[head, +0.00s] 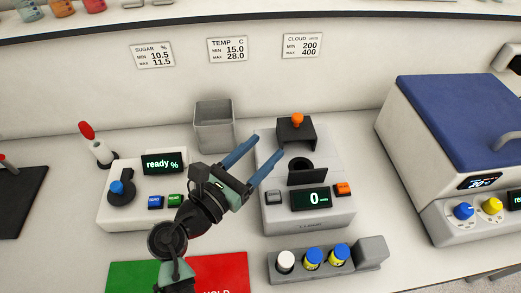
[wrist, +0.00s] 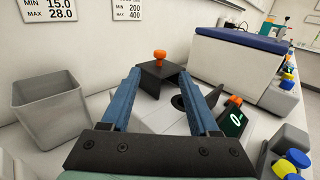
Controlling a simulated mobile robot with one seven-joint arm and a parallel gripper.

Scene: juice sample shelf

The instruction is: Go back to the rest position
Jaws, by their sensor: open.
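My gripper (head: 253,160) is in the middle of the head view, its two blue fingers apart with nothing between them. It is held above the bench, at the left side of the cloud meter (head: 306,217), which reads 0. In the wrist view the open fingers (wrist: 168,100) frame the meter's dark raised cover (wrist: 157,77) with its orange knob (wrist: 160,55). In the head view the cover (head: 296,131) stands behind the meter's dark round well (head: 300,165). My forearm hides part of the green and red mat.
A grey bin (head: 213,128) stands behind my gripper. A sugar meter (head: 129,208) reading "ready %" is at left. A vial rack (head: 312,272) with white, blue and yellow caps is in front. A blue-lidded machine (head: 455,110) fills the right. A green and red mat (head: 130,277) lies at the front.

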